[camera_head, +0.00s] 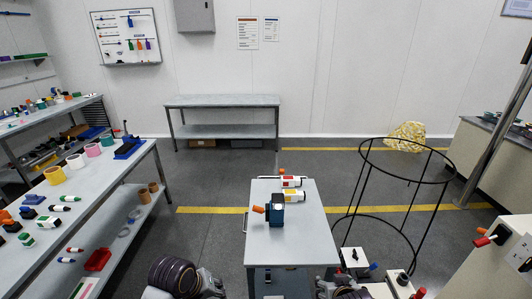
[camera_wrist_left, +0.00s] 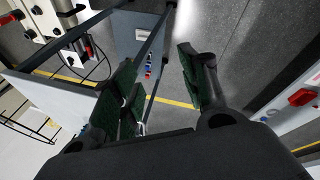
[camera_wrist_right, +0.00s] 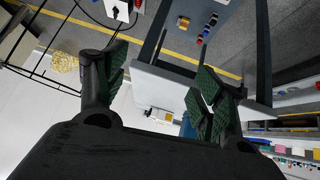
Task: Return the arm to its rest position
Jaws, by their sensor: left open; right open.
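My left gripper (camera_wrist_left: 157,65) shows in the left wrist view with its two green-padded fingers spread apart and nothing between them. My right gripper (camera_wrist_right: 160,72) shows in the right wrist view, also spread and empty. In the head view only dark rounded parts of my arms show at the bottom edge, left and right of the small central table (camera_head: 290,242); the fingers are hidden there. A dark blue device with an orange knob (camera_head: 276,209) stands on that table, apart from both arms.
Red-labelled (camera_head: 291,181) and yellow-labelled (camera_head: 292,197) white items lie near the table's far end. A long bench with parts (camera_head: 100,185) stands left. A black wire hoop frame (camera_head: 345,212) stands right. An empty grey bench (camera_head: 222,101) is at the back wall. Floor between is clear.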

